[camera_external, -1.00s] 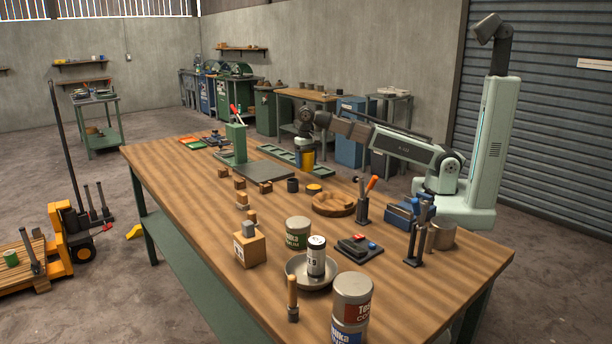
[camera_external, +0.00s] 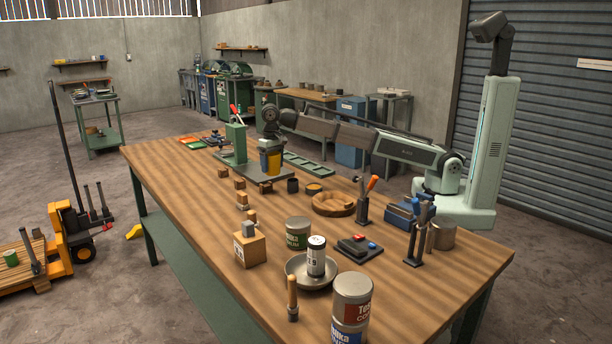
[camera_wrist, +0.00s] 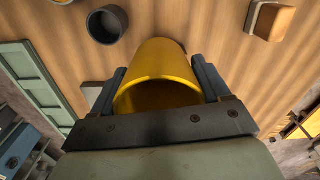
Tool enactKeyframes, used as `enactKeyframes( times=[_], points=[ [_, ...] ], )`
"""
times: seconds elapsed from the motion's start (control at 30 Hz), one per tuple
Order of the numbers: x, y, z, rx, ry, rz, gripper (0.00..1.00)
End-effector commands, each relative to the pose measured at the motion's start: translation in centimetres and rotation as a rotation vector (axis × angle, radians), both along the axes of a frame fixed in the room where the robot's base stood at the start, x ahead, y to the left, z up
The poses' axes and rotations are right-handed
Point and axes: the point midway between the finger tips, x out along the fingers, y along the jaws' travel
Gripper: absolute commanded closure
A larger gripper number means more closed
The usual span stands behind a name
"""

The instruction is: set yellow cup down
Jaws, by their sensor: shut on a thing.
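The yellow cup (camera_external: 271,163) is between the fingers of my gripper (camera_external: 270,150), above the dark green plate of the press near the far end of the workbench. In the wrist view the yellow cup (camera_wrist: 160,72) shows its open mouth toward the camera, with a finger of my gripper (camera_wrist: 160,92) on each side. My gripper is shut on it. Whether the cup's base touches anything below is hard to tell.
The green press (camera_external: 236,143) stands just left of the cup. A dark cup (camera_external: 293,185) and several small wooden blocks (camera_external: 240,184) are close by on the workbench (camera_external: 190,200). A green slotted tray (camera_external: 308,164) lies to the right.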

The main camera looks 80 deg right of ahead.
Motion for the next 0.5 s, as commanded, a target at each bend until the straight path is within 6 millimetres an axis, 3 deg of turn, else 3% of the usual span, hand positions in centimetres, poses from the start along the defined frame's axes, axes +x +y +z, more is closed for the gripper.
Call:
enactKeyframes(
  times=[0.03, 0.2, 0.4, 0.5],
  points=[
    [3.0, 1.3, 0.3, 0.0, 0.0, 0.005, 0.53],
    [9.0, 3.9, 0.4, 0.0, 0.001, -0.004, 0.53],
    [14.7, 5.3, 1.1, 0.001, -0.001, -0.045, 0.53],
    [16.3, 5.7, 1.4, 0.001, -0.001, -0.07, 0.53]
  ],
)
